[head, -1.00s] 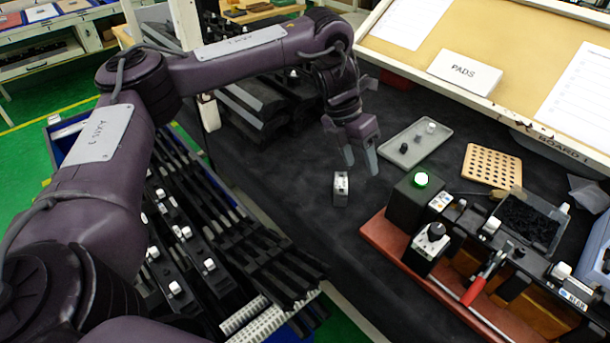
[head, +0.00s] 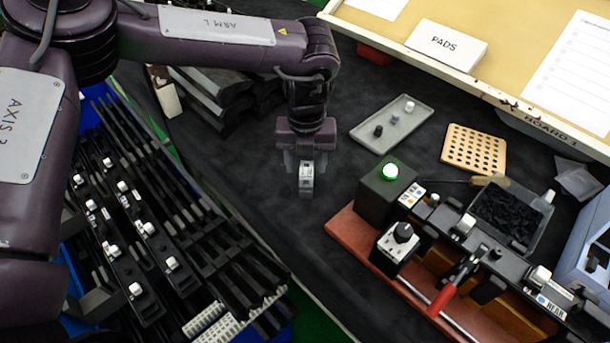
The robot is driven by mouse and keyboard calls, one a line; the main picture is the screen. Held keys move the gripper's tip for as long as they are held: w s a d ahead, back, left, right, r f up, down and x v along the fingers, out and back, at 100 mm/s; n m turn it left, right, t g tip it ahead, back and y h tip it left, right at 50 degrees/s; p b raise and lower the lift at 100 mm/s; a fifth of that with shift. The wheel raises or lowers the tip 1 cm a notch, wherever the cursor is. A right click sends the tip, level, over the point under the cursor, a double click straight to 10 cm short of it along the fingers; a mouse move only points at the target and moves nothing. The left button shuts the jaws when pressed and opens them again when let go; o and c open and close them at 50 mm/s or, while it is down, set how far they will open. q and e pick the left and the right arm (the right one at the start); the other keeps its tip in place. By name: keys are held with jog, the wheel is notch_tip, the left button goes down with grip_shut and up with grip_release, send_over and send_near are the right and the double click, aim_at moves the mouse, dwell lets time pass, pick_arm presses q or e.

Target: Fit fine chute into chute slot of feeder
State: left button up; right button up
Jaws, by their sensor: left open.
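A small grey-and-white block (head: 306,183) stands on the dark mat; it may be the fine chute, but its label is too small to read. My left gripper (head: 305,162) points down over this block, its open fingers on either side of the block's upper part. I cannot tell whether they touch it. The black fixture on a red-brown base (head: 345,232) at the right has a green-lit box (head: 385,190), a dark-knobbed box (head: 396,245) and a red-handled clamp (head: 450,288). A bin of black clips (head: 507,213) is beside it. I cannot make out the feeder's chute slot. My right gripper is out of view.
A grey tray (head: 410,135) with small pegs and a perforated tan board (head: 474,150) lie behind the fixture. A PADS card (head: 446,42) rests on the tilted board at the back. Racks of black bars (head: 160,220) fill the left. The mat around the block is clear.

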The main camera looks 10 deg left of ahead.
pick_arm(q)
notch_tip(320, 180, down, 2)
jog(key=shift+w+d+f, duration=0.1)
jog(key=shift+f, duration=0.2)
jog(key=c, duration=1.1)
grip_shut()
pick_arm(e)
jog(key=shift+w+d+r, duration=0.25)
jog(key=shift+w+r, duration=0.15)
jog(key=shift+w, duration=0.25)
pick_arm(q)
jog(key=shift+r, duration=0.2)
